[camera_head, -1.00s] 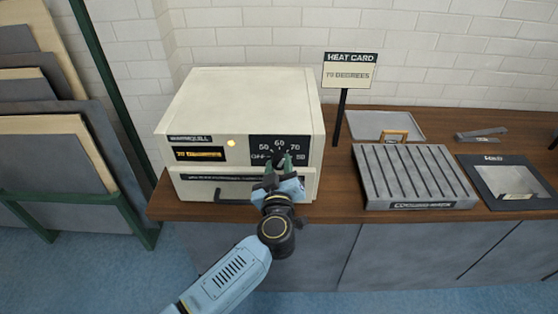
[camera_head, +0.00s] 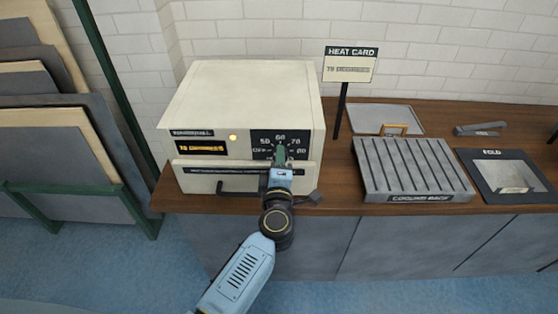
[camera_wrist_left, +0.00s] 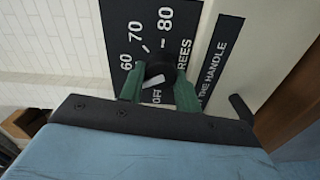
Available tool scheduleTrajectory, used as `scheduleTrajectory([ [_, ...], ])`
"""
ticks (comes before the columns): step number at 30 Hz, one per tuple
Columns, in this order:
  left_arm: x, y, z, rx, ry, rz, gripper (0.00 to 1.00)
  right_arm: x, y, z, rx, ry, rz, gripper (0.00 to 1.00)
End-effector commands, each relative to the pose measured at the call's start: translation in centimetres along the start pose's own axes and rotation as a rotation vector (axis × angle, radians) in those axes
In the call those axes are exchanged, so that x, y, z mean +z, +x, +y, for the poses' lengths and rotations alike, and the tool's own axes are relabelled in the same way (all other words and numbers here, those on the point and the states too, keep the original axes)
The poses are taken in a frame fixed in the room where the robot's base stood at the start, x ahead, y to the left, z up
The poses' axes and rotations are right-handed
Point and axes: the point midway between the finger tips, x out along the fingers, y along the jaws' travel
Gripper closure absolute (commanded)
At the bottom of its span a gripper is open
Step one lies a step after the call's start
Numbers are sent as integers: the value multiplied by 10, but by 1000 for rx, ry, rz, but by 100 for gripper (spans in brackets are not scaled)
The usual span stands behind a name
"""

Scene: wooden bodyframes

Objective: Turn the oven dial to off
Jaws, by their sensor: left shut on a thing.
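The cream oven (camera_head: 250,92) stands on the wooden counter. Its black dial panel (camera_head: 262,142) is on the right of the front, marked OFF, 50, 60, 70 and 80. My left gripper (camera_head: 281,154) is at the panel, its green fingers shut on the dial. In the left wrist view the black dial (camera_wrist_left: 159,70) sits between the fingertips of the gripper (camera_wrist_left: 160,85), one finger on each side. A white mark crosses the dial on the side near the OFF lettering; exactly which label it points at is unclear. In the head view the gripper hides most of the dial.
The oven handle (camera_head: 237,190) lies below the panel. A heat card sign (camera_head: 350,65) stands right of the oven. A slatted cooling rack (camera_head: 412,168), a tray (camera_head: 368,117) and a dark frame (camera_head: 505,177) lie further right. Boards (camera_head: 65,150) lean at the left.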

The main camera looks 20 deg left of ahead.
Motion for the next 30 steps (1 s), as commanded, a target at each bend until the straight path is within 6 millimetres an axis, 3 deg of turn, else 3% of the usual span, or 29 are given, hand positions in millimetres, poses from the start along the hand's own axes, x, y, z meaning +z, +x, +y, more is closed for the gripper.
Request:
scheduleTrajectory([
  [30, 1, 0, -6, -1, -918, 4, 90, 3, 30, 1, 1, 0, 0, 45],
])
